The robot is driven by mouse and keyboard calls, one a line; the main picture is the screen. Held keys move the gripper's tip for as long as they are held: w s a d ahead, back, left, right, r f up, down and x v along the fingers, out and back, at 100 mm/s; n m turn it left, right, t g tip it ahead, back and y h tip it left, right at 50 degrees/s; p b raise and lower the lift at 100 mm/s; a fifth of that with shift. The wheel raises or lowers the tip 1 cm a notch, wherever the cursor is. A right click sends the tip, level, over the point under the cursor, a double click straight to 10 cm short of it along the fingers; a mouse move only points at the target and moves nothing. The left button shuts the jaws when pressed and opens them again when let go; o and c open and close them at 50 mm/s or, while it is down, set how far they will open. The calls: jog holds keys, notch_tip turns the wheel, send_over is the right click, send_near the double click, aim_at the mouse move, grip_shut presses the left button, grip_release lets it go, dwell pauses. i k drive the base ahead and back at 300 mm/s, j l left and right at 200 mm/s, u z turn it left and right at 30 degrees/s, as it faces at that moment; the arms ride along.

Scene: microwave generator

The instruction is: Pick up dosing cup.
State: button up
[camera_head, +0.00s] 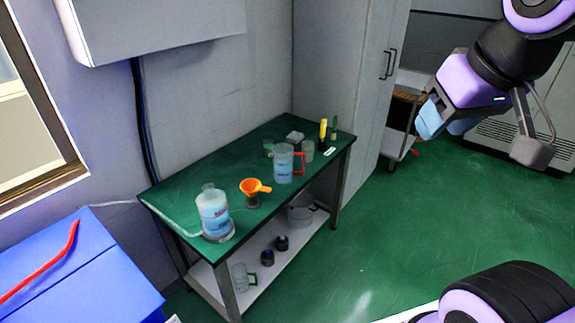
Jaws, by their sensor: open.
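A small orange cup-like or funnel-like piece (252,186) with a handle pointing right stands on a dark base on the green table top (180,189). I cannot tell for sure whether it is the dosing cup. Small clear cups (308,151) near the back of the table are also possible. My gripper (447,124) is at the upper right, above the floor and well to the right of the table. It is open and empty, with light blue fingers.
A clear jug (214,213) stands at the table's front left. Jars and a pot (300,211) are on the lower shelf. A cabinet (345,90) stands behind. Green floor (400,235) to the right is clear.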

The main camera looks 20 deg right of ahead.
aim_at(268, 149)
jog(key=u, duration=0.45)
jog(key=i+l+u, duration=0.3)
jog(key=l+u, duration=0.3)
jog(key=i+l+u, duration=0.15)
jog(key=l+u, duration=0.15)
jog(key=l, duration=0.25)
jog(key=i+l, duration=0.15)
jog(key=l, duration=0.6)
jog(key=i+l+u, duration=0.15)
jog(key=l, duration=1.4)
jog(key=i+l+u, duration=0.15)
jog(key=l, duration=0.65)
